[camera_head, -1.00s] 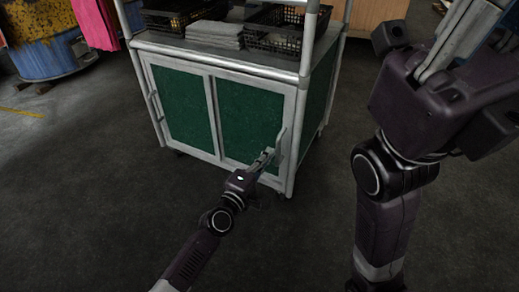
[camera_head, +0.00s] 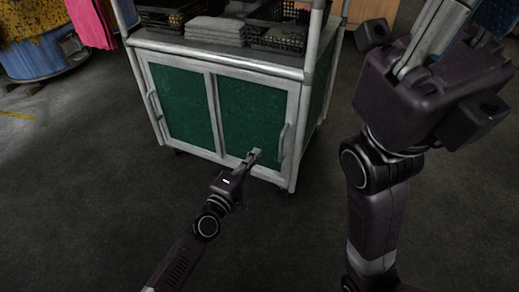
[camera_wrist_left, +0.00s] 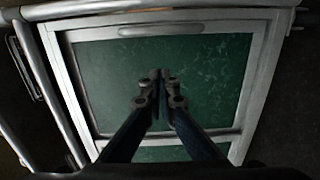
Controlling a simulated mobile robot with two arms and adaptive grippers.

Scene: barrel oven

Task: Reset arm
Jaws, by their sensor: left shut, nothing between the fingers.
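My left gripper (camera_head: 254,155) is shut and empty in front of the right door of the cabinet. It also shows in the left wrist view (camera_wrist_left: 160,76), its fingertips together before the green door panel (camera_wrist_left: 205,85). The cabinet (camera_head: 214,120) has two green doors in pale metal frames, and both look closed. The right door handle (camera_head: 283,141) is just to the right of the gripper, with a gap between them. My right arm runs up the right side of the head view; which part of it is the gripper is unclear, and no fingertips can be made out.
Black crates (camera_head: 284,36) and a stack of grey folded cloths (camera_head: 214,31) sit on the cabinet top. A blue and yellow drum (camera_head: 38,55) and pink cloth (camera_head: 92,22) stand at the upper left. The dark floor in front of the cabinet is clear.

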